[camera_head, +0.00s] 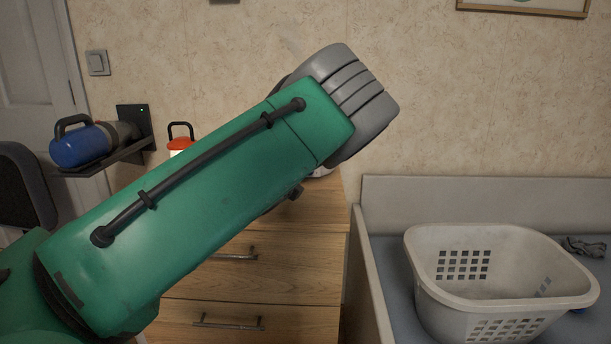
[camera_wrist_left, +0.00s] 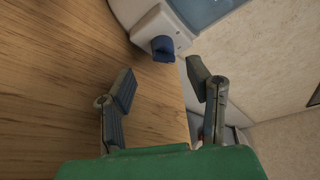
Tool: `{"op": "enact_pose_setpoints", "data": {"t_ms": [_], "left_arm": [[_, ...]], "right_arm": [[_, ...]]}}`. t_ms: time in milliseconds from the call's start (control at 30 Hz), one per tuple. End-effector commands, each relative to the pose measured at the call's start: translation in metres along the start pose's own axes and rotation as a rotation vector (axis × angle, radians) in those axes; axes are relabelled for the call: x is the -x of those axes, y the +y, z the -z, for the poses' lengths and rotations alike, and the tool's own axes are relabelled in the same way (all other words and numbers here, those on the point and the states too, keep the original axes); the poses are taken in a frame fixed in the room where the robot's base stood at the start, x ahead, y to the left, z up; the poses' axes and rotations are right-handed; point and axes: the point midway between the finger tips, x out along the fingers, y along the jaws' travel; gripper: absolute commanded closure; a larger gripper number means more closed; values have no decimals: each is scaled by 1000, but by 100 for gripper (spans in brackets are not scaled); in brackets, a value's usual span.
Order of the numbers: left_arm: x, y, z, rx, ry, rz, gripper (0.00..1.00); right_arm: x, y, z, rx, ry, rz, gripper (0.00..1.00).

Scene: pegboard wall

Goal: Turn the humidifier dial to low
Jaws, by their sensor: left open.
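In the left wrist view the humidifier (camera_wrist_left: 153,24) is a white body with a translucent bluish tank, at the top of the picture on a wooden surface. Its blue dial (camera_wrist_left: 163,48) sticks out from the white front. My left gripper (camera_wrist_left: 160,80) is open and empty, its two dark fingers apart on either side below the dial, not visibly touching it. In the head view my green left arm crosses the middle and hides the fingers and nearly all of the humidifier; a small pale part shows under its end. My right gripper is not in view.
In the head view a wooden drawer chest (camera_head: 282,265) stands below my arm. A blue flashlight-like item (camera_head: 80,146) lies on a dark wall shelf (camera_head: 110,157) at left, beside a red-topped container (camera_head: 180,144). A white basket (camera_head: 480,300) sits at lower right.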

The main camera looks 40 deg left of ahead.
Motion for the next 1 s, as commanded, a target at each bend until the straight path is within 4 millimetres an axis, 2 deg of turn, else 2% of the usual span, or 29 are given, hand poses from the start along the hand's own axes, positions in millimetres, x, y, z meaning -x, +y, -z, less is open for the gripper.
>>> {"op": "enact_pose_setpoints", "data": {"t_ms": [100, 233, 833, 1000], "left_arm": [[14, 0, 0, 0, -1, 0, 55], [21, 0, -1, 1, -1, 1, 55], [23, -1, -1, 1, -2, 2, 55], [26, -15, -9, 1, -2, 2, 55]], "right_arm": [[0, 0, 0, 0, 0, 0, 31], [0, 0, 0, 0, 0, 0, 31], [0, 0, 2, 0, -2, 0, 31], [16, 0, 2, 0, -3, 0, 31]]}}
